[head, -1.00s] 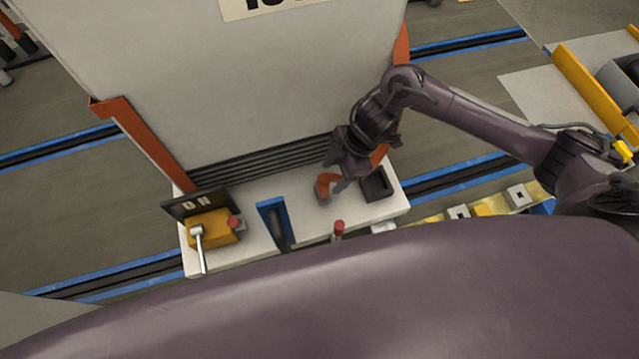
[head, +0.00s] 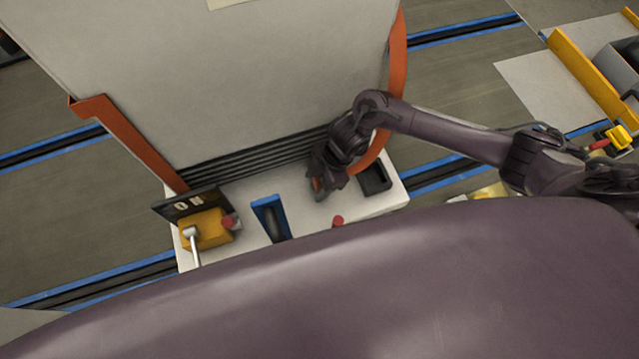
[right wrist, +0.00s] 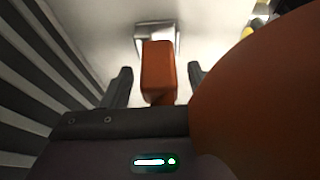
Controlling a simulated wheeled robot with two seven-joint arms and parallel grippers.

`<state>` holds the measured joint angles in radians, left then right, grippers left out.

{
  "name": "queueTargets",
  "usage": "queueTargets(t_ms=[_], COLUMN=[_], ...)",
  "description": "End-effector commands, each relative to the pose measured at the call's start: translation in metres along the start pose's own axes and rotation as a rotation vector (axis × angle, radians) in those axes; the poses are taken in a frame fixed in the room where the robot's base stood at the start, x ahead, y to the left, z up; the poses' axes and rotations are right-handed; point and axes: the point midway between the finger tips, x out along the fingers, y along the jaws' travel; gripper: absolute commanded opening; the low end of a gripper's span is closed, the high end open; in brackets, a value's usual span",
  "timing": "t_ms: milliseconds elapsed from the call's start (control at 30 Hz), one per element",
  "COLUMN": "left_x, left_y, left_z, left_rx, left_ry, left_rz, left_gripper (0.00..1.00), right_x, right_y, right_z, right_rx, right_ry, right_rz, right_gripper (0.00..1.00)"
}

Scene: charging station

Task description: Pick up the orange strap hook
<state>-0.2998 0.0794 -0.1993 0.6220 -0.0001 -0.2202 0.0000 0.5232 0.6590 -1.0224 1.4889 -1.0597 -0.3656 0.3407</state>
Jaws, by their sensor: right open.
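The orange strap hook (right wrist: 158,70) stands on the white ledge, with a pale metal part (right wrist: 157,38) at its far end in the right wrist view. My right gripper (right wrist: 160,76) is open, with one finger on each side of the orange part and a visible gap to both. In the head view my right gripper (head: 325,188) is low over the ledge and hides most of the hook; only a bit of orange (head: 317,184) shows. My left gripper is not in view.
The white ledge (head: 240,252) also bears a yellow box with a white lever (head: 207,229), a blue upright holder (head: 270,218), a red-topped piece (head: 338,220) and a dark tray (head: 374,179). The cabinet's orange edge strip (head: 397,75) is close to my right arm.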

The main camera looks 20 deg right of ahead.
Motion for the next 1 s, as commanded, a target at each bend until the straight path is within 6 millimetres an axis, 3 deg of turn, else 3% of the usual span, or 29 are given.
queueTargets(t_ms=[133,500,833,1000], left_x=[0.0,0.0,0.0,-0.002], left_y=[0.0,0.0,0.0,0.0], left_z=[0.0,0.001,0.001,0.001], left_rx=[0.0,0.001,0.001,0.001], left_ry=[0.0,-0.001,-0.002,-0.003], left_rz=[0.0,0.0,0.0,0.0], left_gripper=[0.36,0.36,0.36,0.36], right_x=[0.0,-0.001,-0.005,-0.022], right_y=[0.0,0.0,0.001,0.002], right_z=[0.0,0.0,-0.002,-0.009], right_rx=[0.0,0.0,0.0,-0.002], right_ry=[0.0,0.0,0.001,0.002], right_rz=[0.0,0.0,0.001,0.003], right_gripper=[0.52,0.04,0.04,0.04])
